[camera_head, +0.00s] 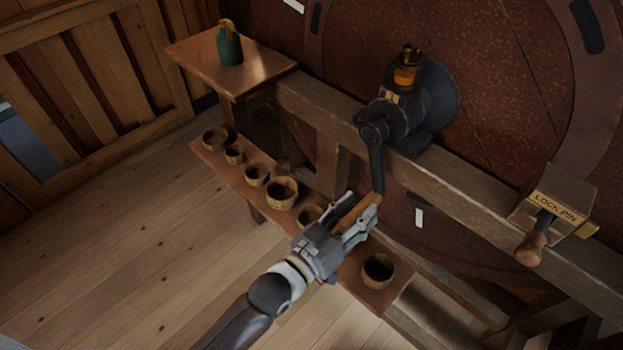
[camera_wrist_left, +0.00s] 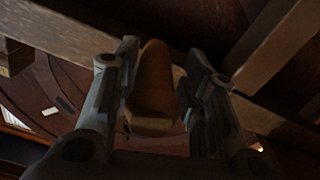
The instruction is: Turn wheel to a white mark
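The large red-brown wheel (camera_head: 500,100) stands behind a wooden beam. One white mark (camera_head: 419,218) shows on it below the beam, another (camera_head: 293,6) at the top edge. A dark crank arm (camera_head: 376,168) hangs down from the hub, with a wooden handle (camera_head: 352,215) at its lower end. My left gripper (camera_head: 358,220) is open around this handle. In the left wrist view the handle (camera_wrist_left: 153,85) sits between the two fingers, with a gap visible on the right side; contact on the left cannot be told. My right gripper is not in view.
A lock pin box (camera_head: 560,200) with a wooden knob sits on the beam (camera_head: 460,190) at right. A low shelf (camera_head: 232,172) with several wooden cups runs below the beam. A green bottle (camera_head: 229,47) stands on a small table (camera_head: 190,55). Floor is clear at left.

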